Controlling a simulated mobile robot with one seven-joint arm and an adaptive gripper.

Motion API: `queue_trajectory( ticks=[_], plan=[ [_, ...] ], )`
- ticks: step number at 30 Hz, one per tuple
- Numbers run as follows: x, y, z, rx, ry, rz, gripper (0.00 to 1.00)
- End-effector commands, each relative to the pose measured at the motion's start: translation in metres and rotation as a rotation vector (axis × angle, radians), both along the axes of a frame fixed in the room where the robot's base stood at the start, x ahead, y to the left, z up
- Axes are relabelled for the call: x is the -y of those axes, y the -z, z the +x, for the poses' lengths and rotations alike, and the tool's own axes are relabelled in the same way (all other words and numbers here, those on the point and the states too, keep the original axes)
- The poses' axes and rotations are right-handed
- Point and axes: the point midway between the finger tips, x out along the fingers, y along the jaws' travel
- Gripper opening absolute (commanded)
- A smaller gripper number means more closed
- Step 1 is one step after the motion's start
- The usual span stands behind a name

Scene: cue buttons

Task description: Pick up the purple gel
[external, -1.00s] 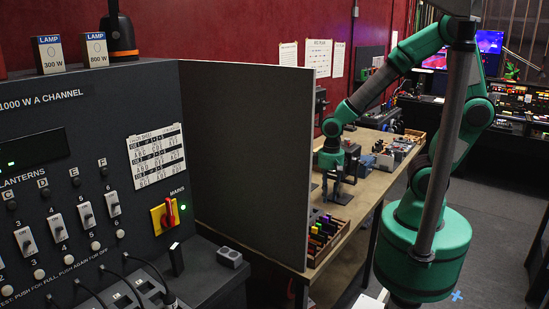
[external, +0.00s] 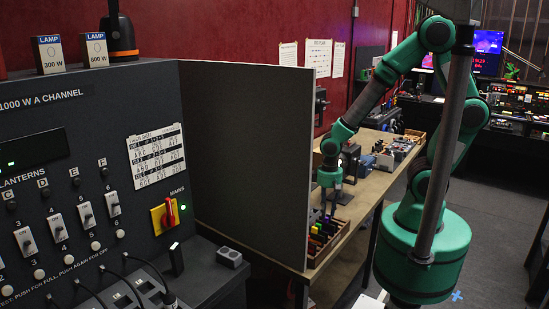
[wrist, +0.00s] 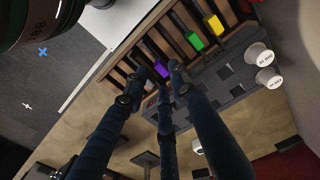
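The purple gel (wrist: 161,69) shows in the wrist view as a purple block on a dark holder, standing in a slot of the wooden rack (wrist: 112,62). My gripper (wrist: 157,76) is open, its dark fingers spread, with the purple gel seen between and just beyond the tips. Whether they touch it I cannot tell. In the external view my gripper (external: 329,206) points down over the rack (external: 334,243) at the bench's near end. I cannot make out the purple gel clearly there.
A green gel (wrist: 196,42) and a yellow gel (wrist: 214,25) stand in neighbouring slots. Two white round-topped items (wrist: 259,55) lie beside the rack. A grey partition (external: 245,150) stands left of the bench (external: 362,208). Equipment (external: 398,150) crowds the bench farther back.

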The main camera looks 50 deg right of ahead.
Motion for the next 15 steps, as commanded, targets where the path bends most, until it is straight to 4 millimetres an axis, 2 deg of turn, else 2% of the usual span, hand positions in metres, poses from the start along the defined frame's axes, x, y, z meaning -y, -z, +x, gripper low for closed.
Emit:
queue_trajectory(
  ticks=[3, 15],
  plan=[
    [0.0002, 0.0077, -0.0005, -0.001, 0.0, 0.0, 0.26],
    [0.0001, 0.0097, -0.0004, -0.001, 0.0, 0.0, 0.26]
  ],
)
